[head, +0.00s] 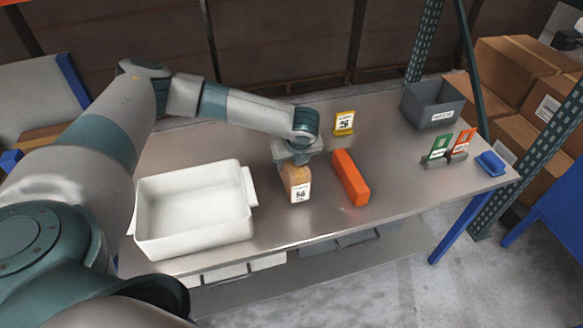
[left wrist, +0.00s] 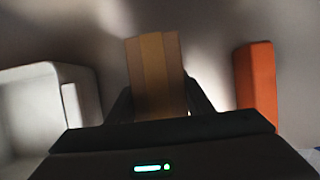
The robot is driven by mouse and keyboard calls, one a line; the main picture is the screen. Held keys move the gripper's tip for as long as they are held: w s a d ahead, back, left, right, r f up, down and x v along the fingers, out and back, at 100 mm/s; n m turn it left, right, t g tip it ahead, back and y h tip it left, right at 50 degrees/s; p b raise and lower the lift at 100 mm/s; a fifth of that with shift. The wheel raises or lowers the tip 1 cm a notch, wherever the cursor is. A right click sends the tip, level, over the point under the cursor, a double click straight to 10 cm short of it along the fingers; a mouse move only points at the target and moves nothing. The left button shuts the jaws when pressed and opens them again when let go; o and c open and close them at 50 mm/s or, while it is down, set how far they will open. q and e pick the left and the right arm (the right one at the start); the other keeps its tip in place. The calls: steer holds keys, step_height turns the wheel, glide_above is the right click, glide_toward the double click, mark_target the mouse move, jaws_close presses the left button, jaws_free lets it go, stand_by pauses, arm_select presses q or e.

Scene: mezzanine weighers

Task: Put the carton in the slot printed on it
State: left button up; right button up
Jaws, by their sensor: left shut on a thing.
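The carton (head: 297,188) is a small tan box with a white label that appears to read 56. It is at the middle of the steel table, under my left gripper (head: 293,165). My left gripper comes down from above and is shut on it. In the left wrist view the carton (left wrist: 155,75) stands between the two dark fingers. I cannot tell whether its base touches the table. No slot shows clearly in these views. My right gripper is not in view.
A white bin (head: 195,240) stands left of the carton, and an orange block (head: 350,178) lies close on its right. A yellow labelled holder (head: 344,123), a grey bin (head: 432,105), green (head: 439,147) and red (head: 461,144) cards and a blue item (head: 490,163) are farther right. The front right table is clear.

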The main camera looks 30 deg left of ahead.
mark_target(293, 171)
arm_select(q)
steer(key=shift+f, duration=1.1)
steer(key=shift+f, duration=0.1)
steer(key=o, duration=1.4)
steer(key=shift+s+d+r, duration=0.15)
steer(key=shift+r, duration=0.3)
steer(key=b+v, duration=0.1)
steer(key=v, duration=0.9)
steer(key=shift+b, duration=0.3)
steer(key=shift+s+d+r, duration=0.1)
steer(key=shift+s+r, duration=0.05)
steer(key=shift+r, duration=0.4)
